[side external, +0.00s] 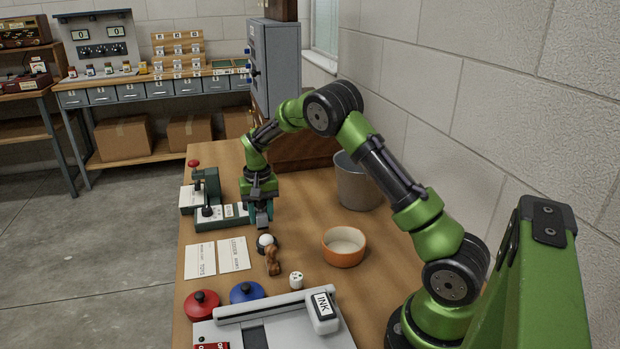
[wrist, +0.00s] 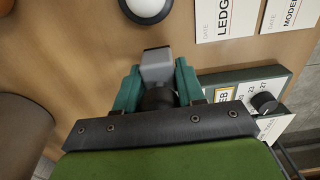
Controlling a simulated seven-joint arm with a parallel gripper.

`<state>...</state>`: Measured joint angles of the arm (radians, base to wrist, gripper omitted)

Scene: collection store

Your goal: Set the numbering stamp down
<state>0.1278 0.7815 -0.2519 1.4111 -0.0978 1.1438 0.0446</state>
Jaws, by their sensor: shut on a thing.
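My gripper (side external: 260,200) points down over the middle of the wooden table. In the wrist view its two green fingers (wrist: 157,92) are shut on a grey block with a dark body, which I take to be the numbering stamp (wrist: 156,64). The stamp also shows in the side view as a small grey shape (side external: 262,219) under the fingers. I cannot tell whether its lower end touches the table. Its dark part is partly hidden between the fingers.
A white-topped dark dome (side external: 266,241) is close by, with a brown figurine (side external: 273,262) in front. Left are a green device with a dial (side external: 223,214) and paper cards (side external: 233,255). An orange bowl (side external: 344,248) and grey bin (side external: 357,183) stand right.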

